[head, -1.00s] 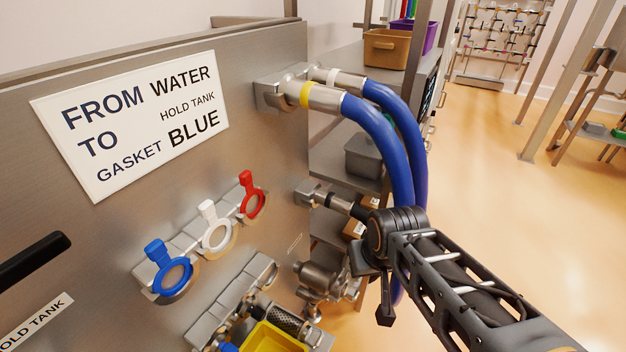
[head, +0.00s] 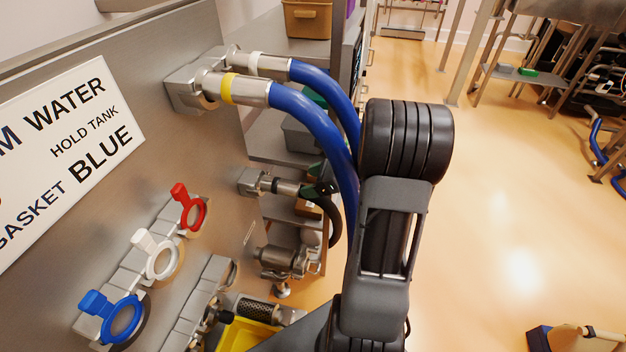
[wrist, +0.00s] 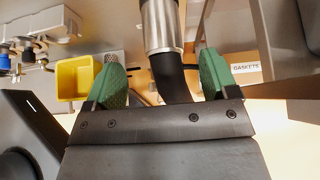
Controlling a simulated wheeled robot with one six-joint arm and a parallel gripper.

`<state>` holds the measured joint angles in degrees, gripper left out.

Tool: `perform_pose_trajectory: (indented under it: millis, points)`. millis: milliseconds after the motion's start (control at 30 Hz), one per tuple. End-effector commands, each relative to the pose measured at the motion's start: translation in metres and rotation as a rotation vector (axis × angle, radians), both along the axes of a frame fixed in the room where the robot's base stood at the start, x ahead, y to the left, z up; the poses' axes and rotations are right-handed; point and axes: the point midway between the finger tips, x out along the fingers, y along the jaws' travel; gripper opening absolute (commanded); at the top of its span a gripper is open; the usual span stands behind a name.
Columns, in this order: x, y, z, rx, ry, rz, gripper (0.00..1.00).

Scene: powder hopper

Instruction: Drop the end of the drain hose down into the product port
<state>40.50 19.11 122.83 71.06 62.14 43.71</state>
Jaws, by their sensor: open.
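The drain hose (head: 336,222) is a short black hose on a steel coupling at the side of the steel cabinet, curving downward in the head view. In the wrist view, its steel coupling (wrist: 162,25) and black bend (wrist: 172,82) sit between the two green fingers of my gripper (wrist: 162,78). The fingers are open, one on each side of the hose, with gaps visible. In the head view my arm and the blue hoses hide most of the gripper. The hose's free end is hidden. I cannot pick out the product port in either view.
Two thick blue hoses (head: 318,128) arch down close to my arm. A steel valve (head: 287,262) is below the drain hose. A yellow bin (head: 250,335) also shows in the wrist view (wrist: 77,78). Shelves stand behind the hoses. The floor (head: 500,220) at right is open.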

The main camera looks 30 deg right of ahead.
Motion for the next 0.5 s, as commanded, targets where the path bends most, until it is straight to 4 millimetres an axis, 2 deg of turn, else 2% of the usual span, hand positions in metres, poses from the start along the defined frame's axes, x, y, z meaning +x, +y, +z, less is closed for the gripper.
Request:
perform_pose_trajectory:
  millis: [500]
  points:
    - [0.038, 0.036, -0.039, 0.006, 0.001, -0.01, 0.8]
